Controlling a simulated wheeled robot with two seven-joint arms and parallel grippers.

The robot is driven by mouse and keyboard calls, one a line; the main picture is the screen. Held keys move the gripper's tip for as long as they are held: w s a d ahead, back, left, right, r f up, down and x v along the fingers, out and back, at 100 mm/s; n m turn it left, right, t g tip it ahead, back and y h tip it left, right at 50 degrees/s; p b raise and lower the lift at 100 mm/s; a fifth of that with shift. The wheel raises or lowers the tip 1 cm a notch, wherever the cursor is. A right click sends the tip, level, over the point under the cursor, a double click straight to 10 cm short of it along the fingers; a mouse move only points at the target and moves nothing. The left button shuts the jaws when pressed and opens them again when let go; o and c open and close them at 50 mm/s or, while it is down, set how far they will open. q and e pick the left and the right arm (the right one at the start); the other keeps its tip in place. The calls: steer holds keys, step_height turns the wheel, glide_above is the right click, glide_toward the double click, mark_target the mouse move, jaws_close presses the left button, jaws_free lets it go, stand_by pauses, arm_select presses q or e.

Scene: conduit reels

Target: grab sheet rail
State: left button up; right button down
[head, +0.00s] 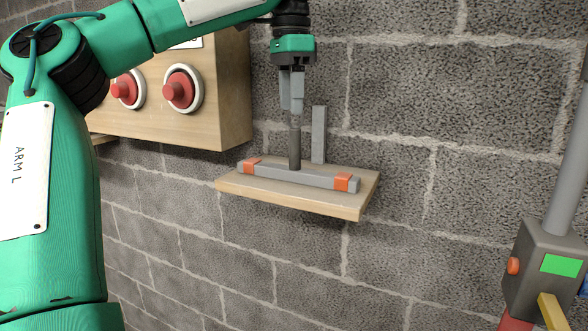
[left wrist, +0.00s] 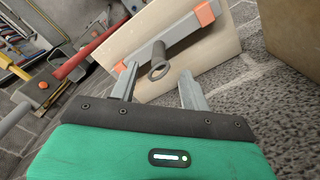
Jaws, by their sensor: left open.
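The sheet rail (head: 300,177) is a grey bar with orange bands near both ends. It lies flat on a wooden wall shelf (head: 290,199). A dark round post (head: 294,148) stands upright from its middle. In the left wrist view the rail (left wrist: 180,33) runs diagonally, and the post's ring-shaped top (left wrist: 158,71) faces the camera. My left gripper (head: 291,110) points down over the post, with its fingertips at about the height of the post's top. In the left wrist view its open fingers (left wrist: 160,78) show on either side of the post. My right gripper is out of view.
A grey upright plate (head: 319,135) stands behind the rail at the block wall. A wooden box with red knobs (head: 180,88) is on the wall to the left. A grey box with a green panel (head: 548,266) is at lower right. The space before the shelf is clear.

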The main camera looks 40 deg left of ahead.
mark_target(294, 129)
arm_select(q)
steer(key=f, duration=0.1)
steer(key=w+f, duration=0.1)
steer(key=shift+f+p, duration=0.3)
steer(key=shift+p, duration=0.05)
steer(key=shift+s+d+f+p, duration=0.15)
steer(key=shift+f+p, duration=0.2)
step_height(294, 129, down, 3)
steer(key=shift+f+p, duration=0.15)
steer(key=shift+p, duration=0.55)
steer(key=shift+f, duration=0.35)
steer(key=shift+c, duration=0.6)
jaws_close()
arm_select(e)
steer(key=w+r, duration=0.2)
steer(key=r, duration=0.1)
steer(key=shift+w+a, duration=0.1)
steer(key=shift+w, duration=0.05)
